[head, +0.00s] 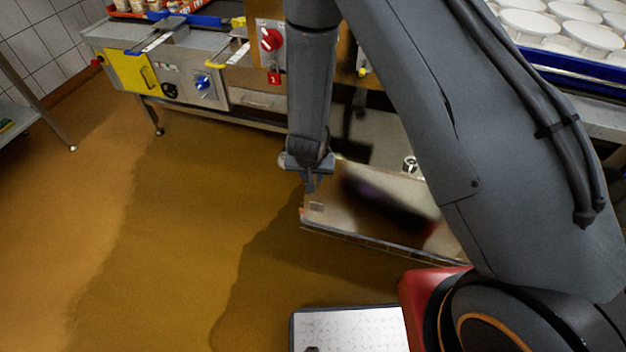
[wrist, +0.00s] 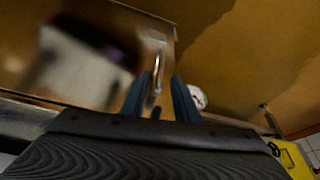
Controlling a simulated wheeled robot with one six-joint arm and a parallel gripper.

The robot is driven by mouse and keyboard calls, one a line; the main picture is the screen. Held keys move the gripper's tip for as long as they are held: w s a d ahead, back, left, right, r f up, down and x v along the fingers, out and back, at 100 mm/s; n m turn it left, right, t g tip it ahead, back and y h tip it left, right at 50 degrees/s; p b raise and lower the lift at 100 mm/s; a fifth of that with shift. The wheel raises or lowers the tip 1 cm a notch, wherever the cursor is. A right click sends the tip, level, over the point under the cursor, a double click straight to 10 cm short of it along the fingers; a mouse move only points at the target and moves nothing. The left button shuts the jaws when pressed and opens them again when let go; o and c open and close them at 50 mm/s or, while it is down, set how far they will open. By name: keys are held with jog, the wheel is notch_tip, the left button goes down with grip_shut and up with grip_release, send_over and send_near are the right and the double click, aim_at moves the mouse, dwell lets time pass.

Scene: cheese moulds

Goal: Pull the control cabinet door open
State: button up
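The control cabinet door (head: 330,215) is a shiny metal panel in the middle of the head view, standing out from the bench at an angle, with floor showing around its free left end. It fills the upper left of the wrist view (wrist: 140,30). Its bright bar handle (wrist: 157,72) is upright between my fingers there. My gripper (head: 312,184) is at the door's free left end. In the wrist view the fingers (wrist: 161,80) are apart, one each side of the handle, with a gap at the right finger. My arm hides the door's right end.
The steel bench (head: 262,100) with red and blue knobs and a yellow panel (head: 125,70) runs behind. White round moulds (head: 530,22) stand in a blue tray at upper right. A small round white thing (wrist: 197,97) is right of my fingers. The brown floor (head: 180,230) at left is clear.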

aim_at(313, 178)
jog(key=shift+x, duration=2.15)
grip_shut()
